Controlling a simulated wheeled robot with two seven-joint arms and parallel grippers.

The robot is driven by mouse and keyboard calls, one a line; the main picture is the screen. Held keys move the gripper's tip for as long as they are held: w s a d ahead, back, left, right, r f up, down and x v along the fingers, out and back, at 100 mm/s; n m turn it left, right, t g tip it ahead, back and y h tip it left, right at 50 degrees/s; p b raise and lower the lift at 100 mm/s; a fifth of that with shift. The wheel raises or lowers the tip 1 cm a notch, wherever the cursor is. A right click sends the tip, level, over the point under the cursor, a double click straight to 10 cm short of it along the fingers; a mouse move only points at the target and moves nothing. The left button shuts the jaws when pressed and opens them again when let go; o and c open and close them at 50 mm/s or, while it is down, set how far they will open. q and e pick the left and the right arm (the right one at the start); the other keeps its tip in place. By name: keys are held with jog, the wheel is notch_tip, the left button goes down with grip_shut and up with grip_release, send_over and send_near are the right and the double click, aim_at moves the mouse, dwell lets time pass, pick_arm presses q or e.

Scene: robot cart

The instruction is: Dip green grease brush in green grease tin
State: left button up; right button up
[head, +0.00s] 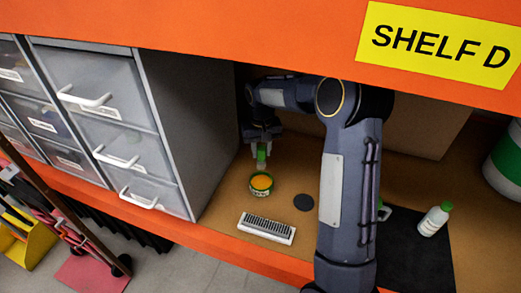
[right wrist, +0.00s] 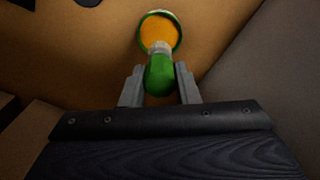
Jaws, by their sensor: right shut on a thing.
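The green grease tin (head: 258,194) stands open on the shelf board, with orange-yellow grease (head: 261,182) inside. It also shows in the right wrist view (right wrist: 179,42), just beyond the brush. My right gripper (head: 261,148) is shut on the green grease brush (head: 261,158), by its green handle (right wrist: 160,80). The brush points toward the tin, and its pale lower part overlaps the grease in the right wrist view. In the head view the brush is just above or behind the tin's far rim. I cannot tell whether the bristles touch the grease. My left gripper is not in view.
A grey drawer cabinet (head: 165,120) stands close left of the tin. A grey and white slotted block (head: 266,228) and a dark disc (head: 303,202) lie nearby. The orange shelf edge (head: 240,40) hangs overhead.

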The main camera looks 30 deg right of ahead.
aim_at(261, 166)
dwell(0.4)
jog(key=shift+f+b, duration=2.6)
jog(key=shift+f, duration=1.35)
jog(key=shift+f+b, duration=0.45)
jog(key=shift+f, duration=0.2)
notch_tip(261, 166, up, 9)
jog(key=p, duration=0.6)
jog(key=shift+r+p, duration=0.1)
jog(key=shift+p, duration=0.25)
